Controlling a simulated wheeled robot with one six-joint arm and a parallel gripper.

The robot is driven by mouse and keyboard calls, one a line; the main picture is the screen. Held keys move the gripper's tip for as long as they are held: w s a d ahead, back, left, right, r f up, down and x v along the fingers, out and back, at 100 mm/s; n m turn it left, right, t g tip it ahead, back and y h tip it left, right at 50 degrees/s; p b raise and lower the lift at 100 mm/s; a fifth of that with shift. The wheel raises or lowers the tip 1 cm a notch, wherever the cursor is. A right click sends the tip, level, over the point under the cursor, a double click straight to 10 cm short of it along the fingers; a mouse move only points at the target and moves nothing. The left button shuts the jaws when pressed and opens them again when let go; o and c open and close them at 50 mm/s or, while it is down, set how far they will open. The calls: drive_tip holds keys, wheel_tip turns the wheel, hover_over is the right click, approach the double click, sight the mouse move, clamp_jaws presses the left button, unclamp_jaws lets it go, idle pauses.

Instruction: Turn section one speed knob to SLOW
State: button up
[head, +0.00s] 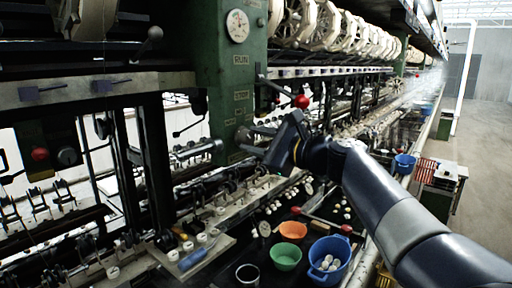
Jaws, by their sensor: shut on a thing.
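The green machine post (228,80) stands at the centre, with a dial gauge above a RUN plate (241,60) and smaller plates below. A dark round speed knob (243,136) sits low on this post; its pointer and any SLOW mark are too small to read. My gripper (254,149) reaches in from the right and is shut at the knob, with its fingers small and dark against the post. My wrist hides part of the area to the right of the knob.
A lever with a red ball (301,101) stands just above my wrist. Below lie an orange bowl (293,230), a green bowl (286,257) and a blue basin (329,260). Another dark knob (67,156) is at the left, beside a red button (40,154).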

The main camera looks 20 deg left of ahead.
idle(0.5)
drive_tip(key=o, duration=1)
drive_tip(key=shift+c, duration=0.2)
drive_tip(key=b+v, duration=0.2)
drive_tip(key=v, duration=0.9)
drive_tip(key=shift+b, duration=0.3)
drive_tip(key=shift+a, duration=0.1)
drive_tip(key=p+x, duration=0.2)
drive_tip(key=x, duration=0.9)
drive_tip(key=shift+r+p, duration=0.1)
drive_tip(key=shift+p, duration=0.3)
